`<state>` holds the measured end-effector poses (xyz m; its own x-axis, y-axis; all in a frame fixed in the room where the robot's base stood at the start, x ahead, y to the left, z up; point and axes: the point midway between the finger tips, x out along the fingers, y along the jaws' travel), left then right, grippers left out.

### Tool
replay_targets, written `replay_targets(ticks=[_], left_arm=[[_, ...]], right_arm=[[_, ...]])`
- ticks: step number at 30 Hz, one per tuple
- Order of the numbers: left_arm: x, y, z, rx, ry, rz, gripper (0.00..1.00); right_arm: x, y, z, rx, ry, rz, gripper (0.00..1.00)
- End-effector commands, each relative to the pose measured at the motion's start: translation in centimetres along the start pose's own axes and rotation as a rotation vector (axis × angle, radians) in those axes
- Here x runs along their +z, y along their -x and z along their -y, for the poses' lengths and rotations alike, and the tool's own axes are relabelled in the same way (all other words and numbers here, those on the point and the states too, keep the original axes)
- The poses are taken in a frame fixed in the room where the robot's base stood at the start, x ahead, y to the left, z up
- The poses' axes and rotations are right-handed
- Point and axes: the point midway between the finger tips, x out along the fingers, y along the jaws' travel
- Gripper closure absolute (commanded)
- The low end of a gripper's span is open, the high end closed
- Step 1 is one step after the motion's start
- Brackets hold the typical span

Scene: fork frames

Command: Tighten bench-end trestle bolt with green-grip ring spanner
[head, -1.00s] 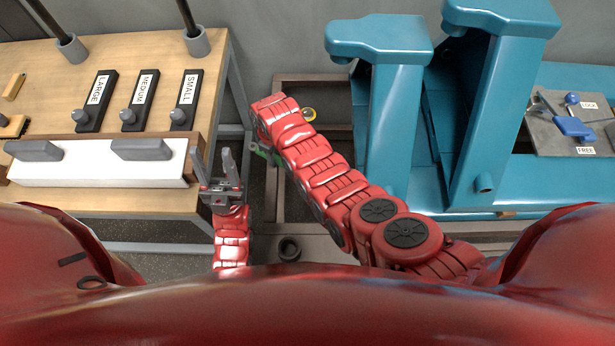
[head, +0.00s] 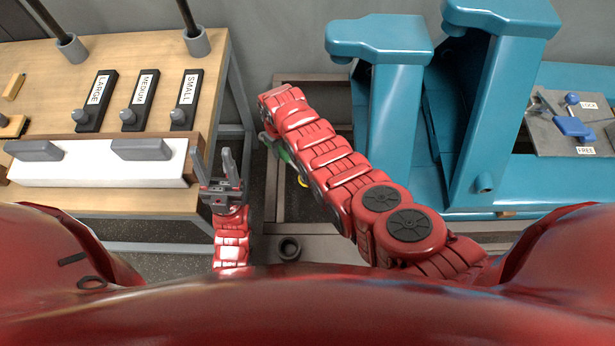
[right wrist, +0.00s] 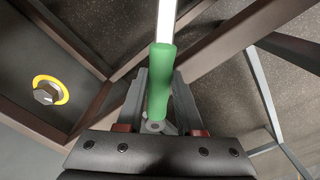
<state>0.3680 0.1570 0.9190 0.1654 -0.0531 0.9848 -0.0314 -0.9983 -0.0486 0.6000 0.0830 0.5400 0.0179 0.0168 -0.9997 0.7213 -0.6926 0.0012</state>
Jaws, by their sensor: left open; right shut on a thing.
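My right gripper (right wrist: 159,88) is shut on the green grip of the ring spanner (right wrist: 162,68). The spanner's pale shaft runs up out of the right wrist view, so its ring end is hidden there. In the head view a strip of the green grip (head: 283,151) shows beside my right arm, which covers most of it. In the right wrist view a dark hex bolt (right wrist: 47,93) inside a yellow ring sits on a dark frame, left of the gripper and apart from it. My left gripper (head: 213,166) is open and empty, beside the bench's right edge.
The wooden bench (head: 100,204) at left bears holders labelled LARGE, MEDIUM and SMALL and a white panel (head: 90,172). Brown frame bars (right wrist: 205,52) cross near the spanner. A blue machine (head: 395,130) stands to the right. A yellow patch (head: 303,181) shows beside my right arm.

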Motion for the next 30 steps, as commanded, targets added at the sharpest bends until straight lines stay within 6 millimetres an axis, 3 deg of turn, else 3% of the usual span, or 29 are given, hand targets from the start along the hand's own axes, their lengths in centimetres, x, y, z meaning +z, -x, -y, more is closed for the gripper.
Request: replay_targets(ticks=[30], left_arm=[[0.0,0.0,0.0,0.000,0.000,0.000,0.50]], right_arm=[[0.5,0.3,-3.8,0.014,-0.304,-0.006,1.00]])
